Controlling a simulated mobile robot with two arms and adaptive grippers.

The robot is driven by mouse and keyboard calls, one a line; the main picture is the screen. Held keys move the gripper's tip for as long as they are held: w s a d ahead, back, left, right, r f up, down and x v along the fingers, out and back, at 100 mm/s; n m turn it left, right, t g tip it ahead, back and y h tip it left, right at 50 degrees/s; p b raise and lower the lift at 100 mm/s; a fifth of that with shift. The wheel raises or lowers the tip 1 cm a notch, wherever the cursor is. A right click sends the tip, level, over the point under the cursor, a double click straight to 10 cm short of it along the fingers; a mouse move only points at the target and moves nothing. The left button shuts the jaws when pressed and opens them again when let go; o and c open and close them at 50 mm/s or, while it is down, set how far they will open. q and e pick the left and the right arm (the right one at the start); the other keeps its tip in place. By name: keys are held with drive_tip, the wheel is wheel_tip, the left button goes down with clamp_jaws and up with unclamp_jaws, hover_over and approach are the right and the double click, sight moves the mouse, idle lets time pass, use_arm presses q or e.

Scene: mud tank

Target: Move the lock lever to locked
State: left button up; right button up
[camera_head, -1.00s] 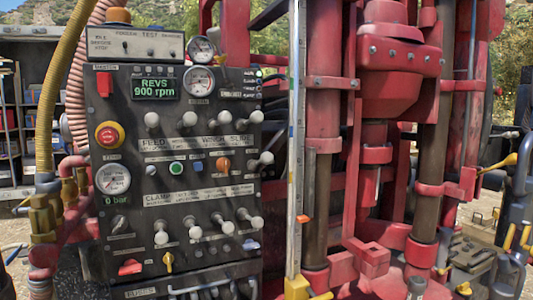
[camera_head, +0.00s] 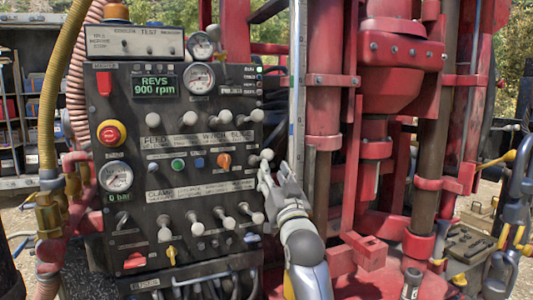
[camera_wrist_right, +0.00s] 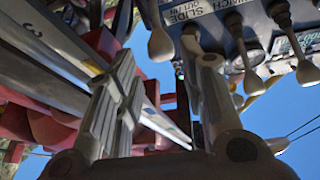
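The dark control panel (camera_head: 130,150) carries two rows of white-knobbed levers, with labels including FEED, WINCH, SLIDE and CLAMP. I cannot read a lock label, so which lever is the lock lever cannot be told. My right gripper (camera_head: 268,177) is open at the panel's right edge, just below a white knob (camera_head: 267,155). In the right wrist view its two fingers (camera_wrist_right: 165,70) stand apart with nothing gripped. A white-knobbed lever (camera_wrist_right: 160,45) by the SLIDE label shows beyond and between the fingertips; contact cannot be told. My left gripper is not in view.
A red emergency knob (camera_head: 110,133), an orange switch (camera_head: 224,160) and a yellow switch (camera_head: 171,256) sit on the panel. The red drill mast (camera_head: 325,110) stands close on the right. Yellow and pink hoses (camera_head: 47,120) run along the left.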

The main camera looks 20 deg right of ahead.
sight(268, 158)
drive_tip(key=p+x, duration=0.2)
drive_tip(key=x, duration=0.4)
drive_tip(key=shift+w+r, duration=0.25)
drive_tip(key=shift+p+x, duration=0.5)
drive_tip(key=shift+x, duration=0.35)
drive_tip(key=shift+f, duration=0.15)
clamp_jaws()
